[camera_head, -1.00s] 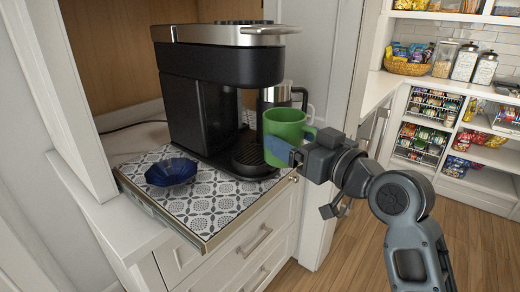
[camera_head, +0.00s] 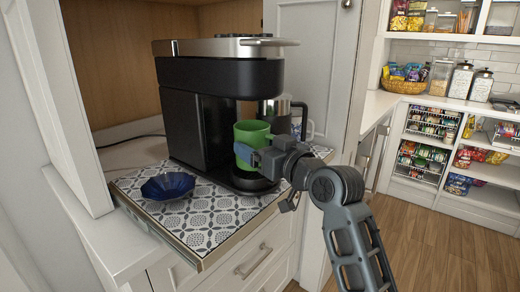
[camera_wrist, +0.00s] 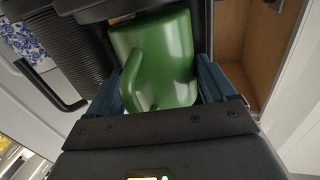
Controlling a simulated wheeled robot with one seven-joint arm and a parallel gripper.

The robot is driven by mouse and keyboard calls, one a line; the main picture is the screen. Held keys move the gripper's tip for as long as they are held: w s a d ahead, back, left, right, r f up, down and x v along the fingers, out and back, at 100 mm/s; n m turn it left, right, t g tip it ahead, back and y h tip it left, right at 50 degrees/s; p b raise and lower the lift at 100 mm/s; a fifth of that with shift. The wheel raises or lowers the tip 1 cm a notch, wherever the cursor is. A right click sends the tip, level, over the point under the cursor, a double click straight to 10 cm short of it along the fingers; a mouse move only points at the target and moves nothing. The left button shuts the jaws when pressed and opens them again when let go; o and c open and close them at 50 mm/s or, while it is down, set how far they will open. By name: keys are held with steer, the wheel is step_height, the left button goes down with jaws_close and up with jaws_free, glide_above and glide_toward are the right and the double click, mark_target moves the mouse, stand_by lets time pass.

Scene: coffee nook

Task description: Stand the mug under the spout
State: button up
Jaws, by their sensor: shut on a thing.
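The green mug (camera_head: 250,135) is upright in the head view, at the front of the coffee machine (camera_head: 222,85), over the round drip tray (camera_head: 252,183) and below the machine's upper body. I cannot tell whether its base touches the tray. My gripper (camera_head: 258,155) comes from the right and is shut on the mug. In the wrist view the mug (camera_wrist: 158,60) sits between the two blue-grey fingers, with its handle towards the wrist camera. The spout itself is hidden under the machine's overhang.
A dark blue bowl (camera_head: 168,186) stands on the patterned mat (camera_head: 215,222) left of the machine. A cabinet wall rises on the left.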

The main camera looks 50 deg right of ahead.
steer(key=shift+f, duration=0.3)
steer(key=shift+f, duration=0.15)
steer(key=o, duration=1.1)
steer(key=v, duration=1.2)
steer(key=shift+p, duration=0.3)
